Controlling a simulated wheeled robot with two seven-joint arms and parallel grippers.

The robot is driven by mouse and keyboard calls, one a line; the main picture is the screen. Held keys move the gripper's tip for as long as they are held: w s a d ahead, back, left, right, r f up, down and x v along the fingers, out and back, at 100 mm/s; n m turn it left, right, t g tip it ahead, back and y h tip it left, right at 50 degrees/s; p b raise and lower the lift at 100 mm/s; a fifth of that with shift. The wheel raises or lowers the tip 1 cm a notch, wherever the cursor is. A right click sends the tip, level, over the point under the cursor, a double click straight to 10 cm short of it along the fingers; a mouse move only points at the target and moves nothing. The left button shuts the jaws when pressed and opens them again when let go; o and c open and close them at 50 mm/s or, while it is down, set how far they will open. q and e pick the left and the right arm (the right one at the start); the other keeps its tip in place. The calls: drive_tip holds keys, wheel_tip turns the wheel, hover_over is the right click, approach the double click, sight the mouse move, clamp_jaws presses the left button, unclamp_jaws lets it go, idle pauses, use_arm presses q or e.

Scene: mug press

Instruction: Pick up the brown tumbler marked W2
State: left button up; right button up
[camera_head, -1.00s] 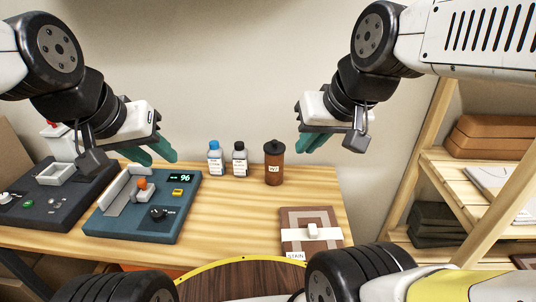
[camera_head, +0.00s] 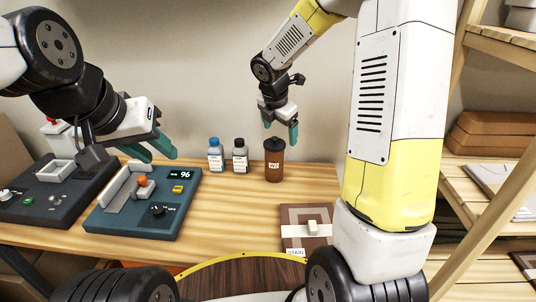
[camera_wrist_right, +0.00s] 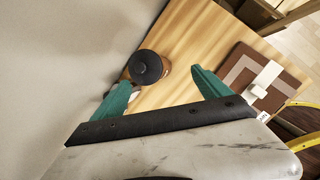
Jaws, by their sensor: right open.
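The brown tumbler (camera_head: 273,163) with a black lid and a white W2 label stands upright on the wooden table, right of two small bottles. In the right wrist view the tumbler (camera_wrist_right: 147,68) is seen from above, just beyond and between the green fingers. My right gripper (camera_head: 281,133) is open and empty, its fingers pointing down just above the tumbler's lid; it also shows in the right wrist view (camera_wrist_right: 165,92). My left gripper (camera_head: 155,150) hangs over the blue device at the left; its finger gap is hard to make out.
A bottle with a blue cap (camera_head: 215,157) and one with a black cap (camera_head: 240,157) stand close left of the tumbler. A blue device (camera_head: 145,210) reading 96 is at left. Shelves (camera_head: 490,140) stand at right.

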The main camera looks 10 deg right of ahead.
sight(273, 145)
drive_tip(key=w+f+n, duration=0.1)
drive_tip(key=f, duration=0.1)
drive_tip(key=w+a+f+n, duration=0.1)
drive_tip(key=f+n, duration=0.1)
drive_tip(key=w+f+n, duration=0.2)
drive_tip(key=shift+a, duration=0.4)
drive_tip(key=x, duration=0.7)
drive_tip(key=shift+s+d+f, duration=0.1)
drive_tip(key=shift+f, duration=0.3)
drive_tip(key=shift+c, duration=0.5)
drive_tip(key=c, duration=1.4)
